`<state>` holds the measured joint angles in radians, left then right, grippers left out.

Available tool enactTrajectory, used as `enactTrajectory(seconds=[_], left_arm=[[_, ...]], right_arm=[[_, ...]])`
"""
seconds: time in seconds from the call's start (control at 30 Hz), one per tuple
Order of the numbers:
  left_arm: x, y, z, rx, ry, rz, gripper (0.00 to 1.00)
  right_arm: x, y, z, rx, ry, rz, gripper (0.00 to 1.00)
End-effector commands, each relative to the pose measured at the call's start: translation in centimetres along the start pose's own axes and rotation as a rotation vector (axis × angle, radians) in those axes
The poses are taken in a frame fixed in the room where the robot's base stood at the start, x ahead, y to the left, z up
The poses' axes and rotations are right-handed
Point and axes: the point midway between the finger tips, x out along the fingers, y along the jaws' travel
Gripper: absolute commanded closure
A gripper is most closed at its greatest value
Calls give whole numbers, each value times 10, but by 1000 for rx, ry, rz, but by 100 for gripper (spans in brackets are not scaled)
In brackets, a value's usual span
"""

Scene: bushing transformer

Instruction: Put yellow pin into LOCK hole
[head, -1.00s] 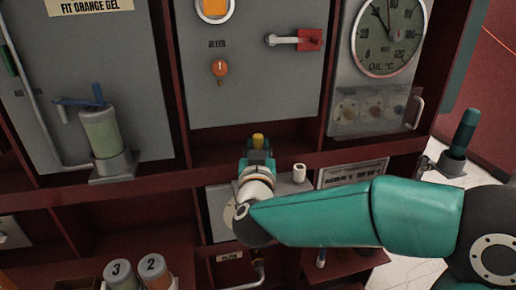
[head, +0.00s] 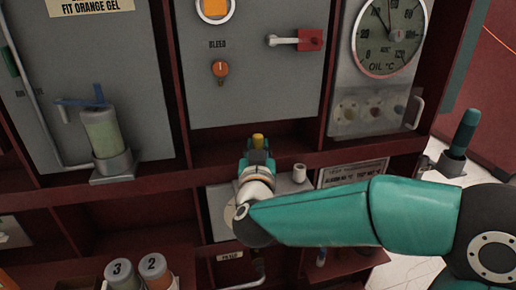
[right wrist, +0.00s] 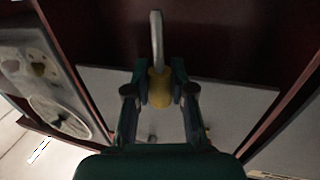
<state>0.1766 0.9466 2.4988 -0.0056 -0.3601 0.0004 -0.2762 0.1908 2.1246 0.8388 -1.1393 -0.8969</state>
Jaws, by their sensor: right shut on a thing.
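The yellow pin (head: 258,141) shows just beyond the tips of my right gripper (head: 257,158) in the head view, in front of the dark red shelf opening. In the right wrist view, the pin's yellow head (right wrist: 160,88) is clamped between the fingertips of my right gripper (right wrist: 160,96), and its grey shaft points away from the gripper. I cannot make out the LOCK hole in either view. My left gripper is not in view.
A grey panel with an orange BLEED knob (head: 219,69) and a red-based handle (head: 309,40) stands above. A round oil gauge (head: 389,36) is at upper right. A green cylinder (head: 102,133) stands left. A white cylinder (head: 299,173) stands right of the gripper.

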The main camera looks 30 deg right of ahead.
Motion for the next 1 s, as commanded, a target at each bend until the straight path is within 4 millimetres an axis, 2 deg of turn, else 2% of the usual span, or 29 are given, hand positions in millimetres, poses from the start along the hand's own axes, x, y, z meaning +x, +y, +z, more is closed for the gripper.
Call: enactTrajectory(seconds=[1.0], left_arm=[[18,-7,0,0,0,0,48]], right_arm=[[0,1,23,0,1,2,100]])
